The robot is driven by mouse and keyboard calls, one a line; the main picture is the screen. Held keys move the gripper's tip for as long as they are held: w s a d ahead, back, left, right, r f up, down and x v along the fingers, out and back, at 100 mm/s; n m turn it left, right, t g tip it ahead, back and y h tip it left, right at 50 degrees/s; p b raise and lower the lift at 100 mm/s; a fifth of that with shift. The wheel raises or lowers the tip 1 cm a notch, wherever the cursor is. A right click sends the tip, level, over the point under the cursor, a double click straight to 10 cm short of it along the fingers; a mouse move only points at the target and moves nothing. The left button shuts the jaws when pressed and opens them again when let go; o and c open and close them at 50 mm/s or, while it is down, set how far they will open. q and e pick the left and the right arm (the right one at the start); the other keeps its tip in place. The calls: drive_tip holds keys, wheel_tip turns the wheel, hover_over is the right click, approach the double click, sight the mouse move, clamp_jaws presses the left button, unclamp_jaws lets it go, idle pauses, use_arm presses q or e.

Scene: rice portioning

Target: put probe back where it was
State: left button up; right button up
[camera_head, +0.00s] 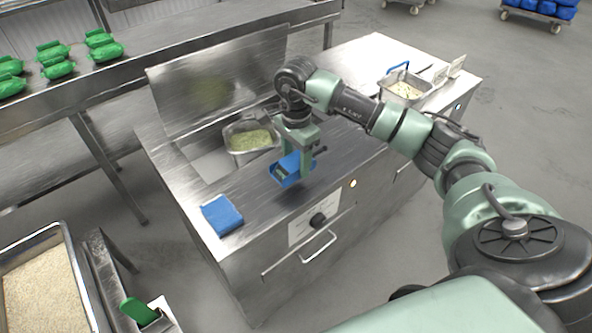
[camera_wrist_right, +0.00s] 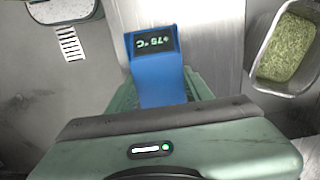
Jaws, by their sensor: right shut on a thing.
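The probe (camera_head: 287,168) is a blue handheld thermometer with a dark display. My right gripper (camera_head: 300,158) is shut on it above the front part of the steel counter. In the right wrist view the probe (camera_wrist_right: 160,84) sits between the fingers, and its display reads about 75 °C, upside down. No probe tip is visible in either view. I cannot tell from the frames which spot is the probe's resting place. My left gripper is not in view.
A steel pan of green-flecked food (camera_head: 250,141) is set in the counter behind the gripper. A pan of pale food (camera_head: 404,89) stands at the far right. Bare counter (camera_head: 262,191) lies between cloth and gripper.

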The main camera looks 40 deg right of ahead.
sight(296, 182)
wheel_tip(296, 182, down, 5)
drive_tip(key=shift+r+p, duration=0.2)
drive_tip(key=shift+p, duration=0.3)
drive_tip(key=shift+f, duration=0.1)
drive_tip(key=shift+f, duration=0.15)
drive_tip(key=o, duration=1.4)
drive_tip(key=shift+c, duration=0.2)
drive_tip(key=shift+r, duration=0.35)
wheel_tip(296, 182, up, 10)
drive_tip(key=b, duration=0.3)
drive_tip(key=shift+r, duration=0.85)
